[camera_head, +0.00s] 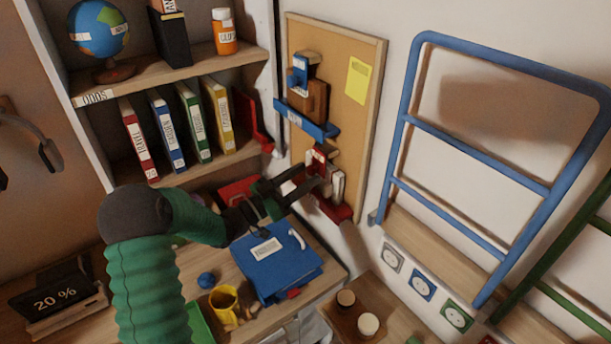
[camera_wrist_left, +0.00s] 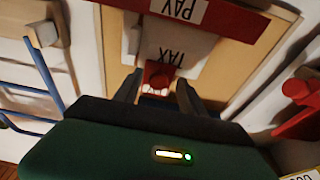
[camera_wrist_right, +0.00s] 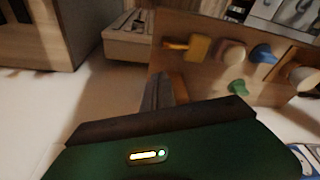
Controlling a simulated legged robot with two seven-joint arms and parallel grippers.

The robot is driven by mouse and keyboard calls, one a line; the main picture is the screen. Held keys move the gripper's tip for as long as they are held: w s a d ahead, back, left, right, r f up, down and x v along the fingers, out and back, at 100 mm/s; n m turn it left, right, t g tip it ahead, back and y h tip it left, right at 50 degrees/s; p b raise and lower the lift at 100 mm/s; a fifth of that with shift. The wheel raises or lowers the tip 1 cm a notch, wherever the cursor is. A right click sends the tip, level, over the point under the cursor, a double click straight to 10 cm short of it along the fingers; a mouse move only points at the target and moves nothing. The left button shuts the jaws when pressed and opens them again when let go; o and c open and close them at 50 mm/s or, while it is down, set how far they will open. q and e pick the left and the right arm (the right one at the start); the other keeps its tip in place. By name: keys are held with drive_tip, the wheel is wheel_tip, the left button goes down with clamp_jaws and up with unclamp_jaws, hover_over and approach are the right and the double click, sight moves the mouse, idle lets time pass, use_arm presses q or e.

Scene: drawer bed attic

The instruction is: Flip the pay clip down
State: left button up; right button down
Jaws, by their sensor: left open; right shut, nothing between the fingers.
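On the cork board (camera_head: 358,105), a red pay clip (camera_head: 319,158) stands over white papers above a red ledge (camera_head: 341,211). In the left wrist view the ledge carries a "PAY" label (camera_wrist_left: 178,9), seen upside down, and the paper (camera_wrist_left: 185,48) reads "TAX". My left gripper (camera_head: 312,177) is open and reaches in front of these papers from the left. In the left wrist view a red part of the clip (camera_wrist_left: 159,73) shows between its fingers; I cannot tell whether they touch it. My right gripper (camera_wrist_right: 158,95) is shut and empty, only in its own wrist view.
A blue clip (camera_head: 300,72) and blue ledge (camera_head: 306,120) sit higher on the board. A blue folder (camera_head: 277,262) and yellow mug (camera_head: 224,300) are on the desk below. Shelves with binders (camera_head: 196,122) stand left; a blue ladder frame (camera_head: 480,148) is right. Coloured knobs (camera_wrist_right: 232,54) are near my right gripper.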

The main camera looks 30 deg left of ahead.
use_arm(q)
drive_tip(key=b+v, duration=0.1)
drive_tip(key=v, duration=1.5)
drive_tip(key=shift+a+f, duration=0.1)
